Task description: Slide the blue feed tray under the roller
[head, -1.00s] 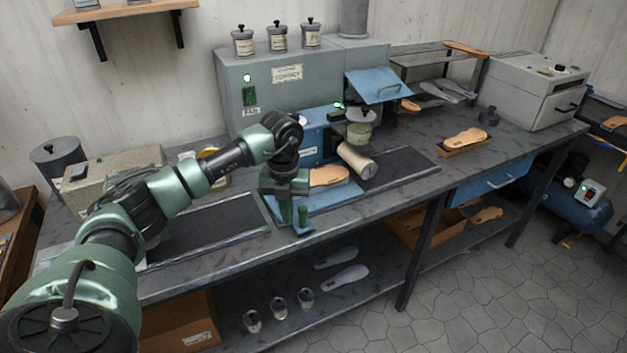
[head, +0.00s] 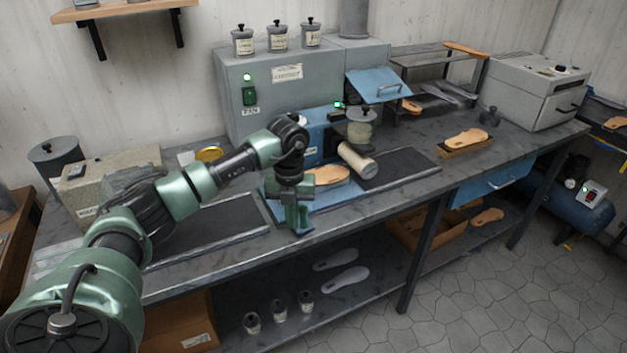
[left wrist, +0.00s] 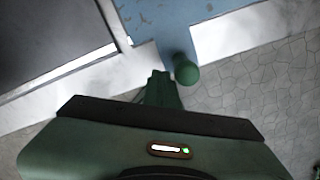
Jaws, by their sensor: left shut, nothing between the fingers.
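The blue feed tray (head: 338,195) lies on the bench, between two dark track sections, with a tan sole (head: 326,175) on it. The beige roller (head: 357,160) sticks out from the blue machine (head: 313,143), to the right of the sole. My left gripper (head: 299,222) is shut and empty at the tray's front left part, hiding some of it. In the left wrist view the shut fingers (left wrist: 160,82) are just left of a round green knob (left wrist: 186,70) at the blue tray (left wrist: 160,22). Whether they touch the knob I cannot tell. My right gripper is not in view.
Dark track (head: 400,167) runs clear to the right of the roller. Another dark track (head: 212,226) lies left of the tray, below my left arm. A sole on a wooden block (head: 464,147) stands further right. The bench's front edge is close to my gripper.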

